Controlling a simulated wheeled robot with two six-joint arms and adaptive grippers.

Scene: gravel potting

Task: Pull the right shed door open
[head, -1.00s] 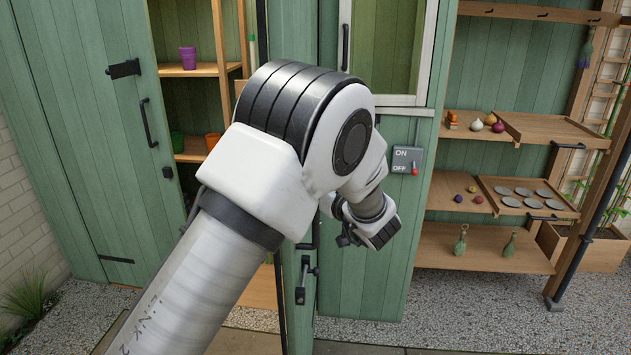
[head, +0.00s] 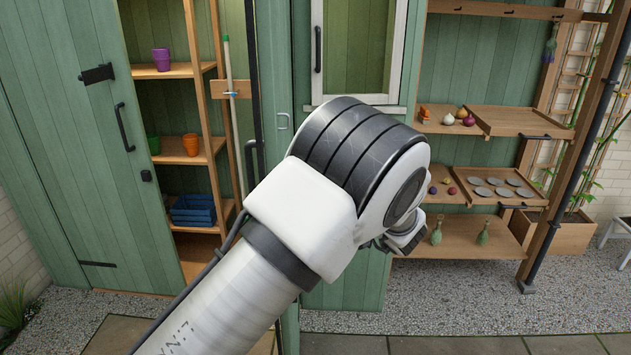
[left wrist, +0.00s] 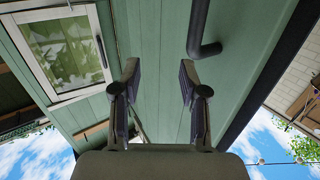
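The right shed door (head: 272,75) shows as a narrow green board strip right of the shed opening, with a black bar handle (head: 250,162) at its left edge. My left arm hides its lower part; how far it stands open is hard to tell. My left gripper (head: 408,242) is mostly hidden behind its wrist in the head view. In the left wrist view my left gripper (left wrist: 158,85) is open, with nothing between its fingers. A bent black bar (left wrist: 200,28) on green boards lies beyond the right finger, apart from it. My right gripper is not in view.
The left shed door (head: 75,150) stands at the left with its own handle (head: 123,127). Shelves inside hold a purple pot (head: 162,59), other pots and a blue crate (head: 193,211). A framed window (head: 357,45) and open shelves (head: 515,121) are at the right. Gravel lies below.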

